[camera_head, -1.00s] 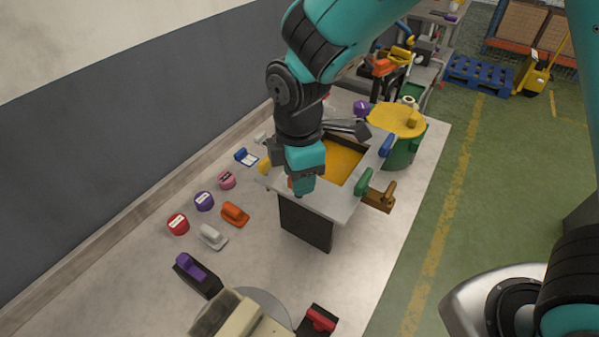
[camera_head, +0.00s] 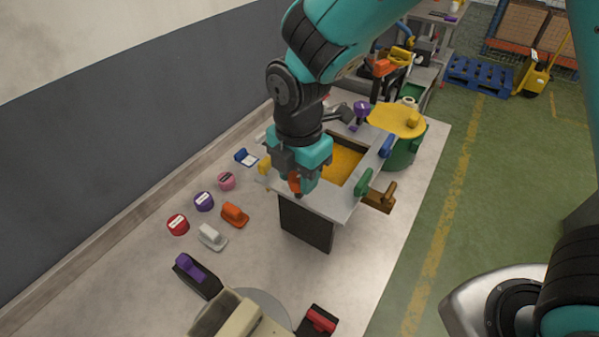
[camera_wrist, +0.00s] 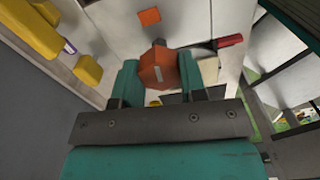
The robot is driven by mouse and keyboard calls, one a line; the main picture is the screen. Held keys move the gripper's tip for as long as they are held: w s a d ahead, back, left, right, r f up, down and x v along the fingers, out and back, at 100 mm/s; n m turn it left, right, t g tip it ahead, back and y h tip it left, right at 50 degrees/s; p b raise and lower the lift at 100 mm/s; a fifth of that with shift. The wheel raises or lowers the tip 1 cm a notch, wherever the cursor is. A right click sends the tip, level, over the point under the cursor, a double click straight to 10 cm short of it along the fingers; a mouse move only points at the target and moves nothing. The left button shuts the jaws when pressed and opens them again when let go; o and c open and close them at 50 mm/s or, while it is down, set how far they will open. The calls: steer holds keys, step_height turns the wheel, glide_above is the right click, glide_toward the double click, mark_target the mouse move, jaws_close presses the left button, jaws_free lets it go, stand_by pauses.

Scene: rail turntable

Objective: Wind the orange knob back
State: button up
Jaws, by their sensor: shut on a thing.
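The orange knob (camera_head: 295,182) sits at the near left corner of the grey-topped stand (camera_head: 325,206). My gripper (camera_head: 297,187) points down over it, with its teal fingers around it. In the wrist view, the faceted orange knob (camera_wrist: 158,68) with a pale mark sits between the two fingers of my gripper (camera_wrist: 160,80), which are shut on it. My gripper hides part of the knob in the head view.
The stand also carries a yellow knob (camera_head: 264,166), a green handle (camera_head: 363,182) and a blue handle (camera_head: 386,146) around a yellow-orange recess (camera_head: 346,164). A separate orange block (camera_head: 235,214) and several coloured pieces lie on the table to the left. A green pot (camera_head: 403,152) stands behind.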

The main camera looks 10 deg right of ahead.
steer(key=shift+r, duration=0.1)
steer(key=o, duration=0.9)
step_height(320, 180, up, 17)
steer(key=b, duration=0.3)
steer(key=shift+r, duration=0.15)
steer(key=s+d+f+m+y+b, duration=0.1)
steer(key=s+d+f+m, duration=0.1)
steer(key=s+m, duration=0.3)
steer(key=s+d+f+m+y+b, duration=0.1)
steer(key=s+d+f+m, duration=0.1)
steer(key=s+f+m, duration=0.2)
steer(key=s+d+f+m+y+b, duration=0.1)
steer(key=s+d+f+m+y, duration=0.1)
steer(key=s+m, duration=0.3)
steer(key=shift+s+d+f+m, duration=0.15)
steer(key=shift+f+m, duration=0.1)
steer(key=shift+m, duration=0.5)
steer(key=shift+s+d+f+m, duration=0.1)
steer(key=shift+f+m, duration=0.1)
steer(key=shift+m, duration=0.6)
steer(key=shift+s+d+f+m, duration=0.15)
steer(key=shift+f+m, duration=0.1)
steer(key=shift+m, duration=0.5)
